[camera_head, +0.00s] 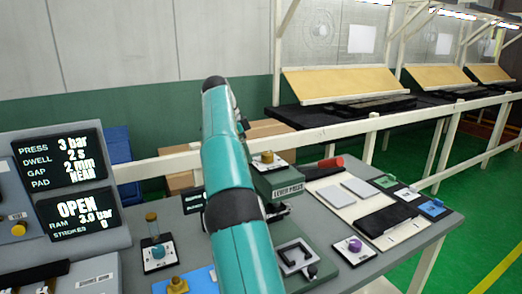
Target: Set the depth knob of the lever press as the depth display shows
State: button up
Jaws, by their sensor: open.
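The lever press (278,186) is a green-grey block with a "LEVER PRESS" label, just right of my teal arm. A brass knob (267,157) sits on its top; I cannot read its setting. A red-ended lever handle (330,163) reaches out to the right. A small dark sign or display (193,201) stands left of my arm, its text too small and partly covered to read. I cannot tell which display gives the depth. My arm rises through the middle and covers part of the press's left side. My gripper is hidden behind it.
At left, panels (71,160) read 3 bar, 2 s, 2 mm, NEAR and OPEN, 3.0 bar, 0. A purple knob (355,245) is at front right, a brass-topped post (152,226) at left. Pale plates (361,188) and coloured tiles (432,207) lie on the right bench.

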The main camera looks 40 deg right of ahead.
jog(key=w+a, duration=0.2)
jog(key=a, duration=0.1)
jog(key=w+a, duration=0.1)
jog(key=a, duration=0.1)
jog(key=shift+w, duration=0.1)
dwell(0.3)
jog(key=s+a+r+n+t+y, duration=0.1)
jog(key=s+a+r+n+t, duration=0.15)
jog(key=s+a+n, duration=0.55)
jog(key=s+a+r+n+t+y, duration=0.1)
jog(key=s+a+r+n+t, duration=0.15)
jog(key=s+a+n, duration=0.45)
jog(key=s+a+f+n+t+y, duration=0.1)
jog(key=s+a+f+n+t, duration=0.2)
jog(key=s+a+f+n, duration=0.6)
jog(key=s+a+f, duration=0.6)
jog(key=s+a, duration=0.1)
jog(key=a, duration=0.2)
jog(key=shift+a+f+n+y, duration=0.2)
jog(key=shift+a+n+y, duration=0.1)
jog(key=shift+n, duration=0.1)
jog(key=shift+s, duration=0.1)
